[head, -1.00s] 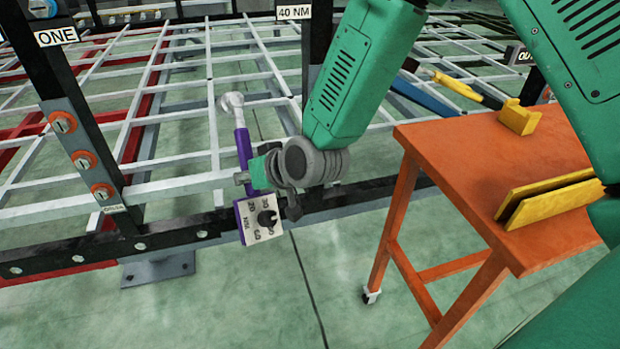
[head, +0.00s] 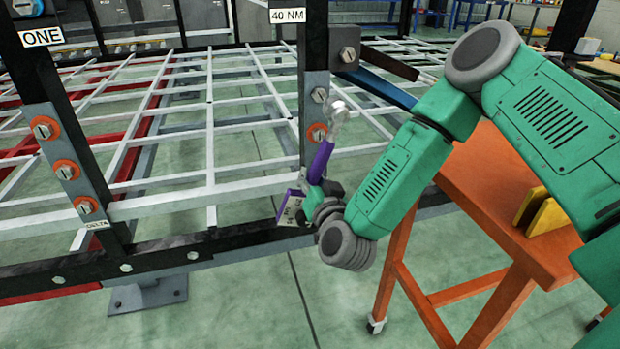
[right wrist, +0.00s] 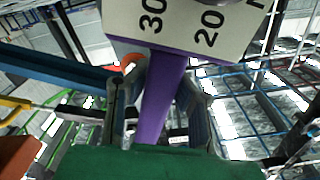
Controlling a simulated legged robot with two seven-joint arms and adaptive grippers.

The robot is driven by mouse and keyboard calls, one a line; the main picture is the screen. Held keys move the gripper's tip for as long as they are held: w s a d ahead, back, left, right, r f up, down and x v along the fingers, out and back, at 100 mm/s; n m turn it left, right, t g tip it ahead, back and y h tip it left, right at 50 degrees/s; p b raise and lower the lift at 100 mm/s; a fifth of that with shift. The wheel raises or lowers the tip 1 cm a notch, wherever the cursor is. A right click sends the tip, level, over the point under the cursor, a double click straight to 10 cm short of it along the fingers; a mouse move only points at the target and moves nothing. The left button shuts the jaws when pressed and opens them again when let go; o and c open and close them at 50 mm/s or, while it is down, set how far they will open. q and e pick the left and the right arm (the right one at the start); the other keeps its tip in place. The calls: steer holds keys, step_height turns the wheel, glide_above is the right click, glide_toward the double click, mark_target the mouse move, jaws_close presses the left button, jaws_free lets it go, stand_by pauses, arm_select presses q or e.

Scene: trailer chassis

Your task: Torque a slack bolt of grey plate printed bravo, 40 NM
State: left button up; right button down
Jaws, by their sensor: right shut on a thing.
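My right gripper (head: 325,190) is shut on the purple handle of a torque wrench (head: 321,160). The wrench stands up and leans slightly right, its round silver head (head: 337,107) in front of the post labelled 40 NM. Its white dial box (head: 291,206) is below the gripper. The right wrist view shows the purple handle (right wrist: 160,100) between the fingers and a dial (right wrist: 185,25) marked 30 and 20. A grey plate (head: 314,113) on that post carries a bolt (head: 319,95) without an orange ring and one with an orange ring (head: 317,132). No bravo print is readable; the plate's lower part is hidden.
Another grey plate (head: 66,150), labelled DELTA, has several orange-ringed bolts on the post labelled ONE. An orange table (head: 500,200) with a yellow holder (head: 543,212) stands at right, near my arm. The chassis's lower beam (head: 200,245) crosses in front.

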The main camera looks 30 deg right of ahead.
steer(key=shift+a+h+p, duration=0.15)
steer(key=shift+h+p, duration=0.15)
steer(key=x, duration=0.6)
steer(key=shift+w+a, duration=0.15)
steer(key=shift+w, duration=0.2)
stand_by(0.4)
steer(key=shift+r, duration=0.1)
stand_by(0.3)
steer(key=shift+p, duration=0.3)
stand_by(1.2)
steer(key=shift+w, duration=0.75)
stand_by(0.5)
